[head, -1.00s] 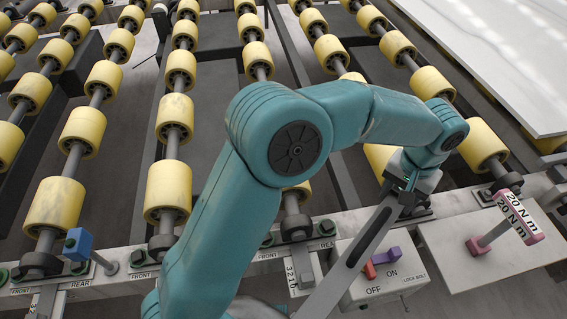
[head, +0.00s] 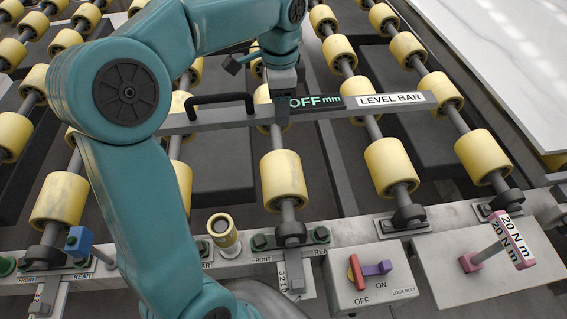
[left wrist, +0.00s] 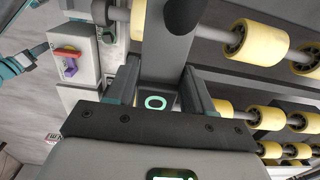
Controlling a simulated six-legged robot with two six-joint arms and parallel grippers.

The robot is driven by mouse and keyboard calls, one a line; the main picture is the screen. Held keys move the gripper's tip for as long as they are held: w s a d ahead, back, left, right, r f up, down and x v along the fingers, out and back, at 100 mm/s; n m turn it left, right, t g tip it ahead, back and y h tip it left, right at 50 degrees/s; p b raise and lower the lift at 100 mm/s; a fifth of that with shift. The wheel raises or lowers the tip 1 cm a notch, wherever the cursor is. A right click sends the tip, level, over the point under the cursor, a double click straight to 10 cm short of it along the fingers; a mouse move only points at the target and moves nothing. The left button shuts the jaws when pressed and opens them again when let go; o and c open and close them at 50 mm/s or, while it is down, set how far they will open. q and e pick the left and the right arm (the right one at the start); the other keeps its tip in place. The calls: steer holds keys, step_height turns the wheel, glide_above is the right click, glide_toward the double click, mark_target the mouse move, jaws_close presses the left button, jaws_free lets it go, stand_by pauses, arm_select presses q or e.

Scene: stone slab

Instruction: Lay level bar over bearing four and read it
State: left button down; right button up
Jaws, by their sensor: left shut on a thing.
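The level bar (head: 365,108), a long grey bar with a black handle, a "LEVEL BAR" label and a display reading "OFF mm", lies crosswise above the roller rows in the head view. My left gripper (head: 277,104) is shut on it near the middle. In the left wrist view the bar (left wrist: 166,50) runs between the two fingers (left wrist: 160,85), with a green ring showing. Whether the bar touches any roller I cannot tell. Bearing blocks line the front beam; one (head: 290,236) sits above a small number scale. None is visibly marked four.
A lock bolt box (head: 375,280) with a red and a purple lever stands at the front. To its right is a pink "20 N m" tool (head: 514,240). A blue-headed piece (head: 78,240) and an upright yellow cylinder (head: 223,232) are on the front beam. A white slab (head: 510,50) is back right.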

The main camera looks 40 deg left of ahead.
arm_select(q)
steer(key=b, duration=0.2)
glide_above(281, 169)
step_height(281, 169, down, 14)
steer(key=shift+f, duration=0.2)
step_height(281, 169, down, 5)
steer(key=shift+w+f, duration=0.1)
steer(key=shift+b, duration=0.3)
steer(key=shift+c, duration=2.1)
jaws_free()
step_height(281, 169, up, 12)
steer(key=p, duration=0.1)
steer(key=shift+p, duration=0.3)
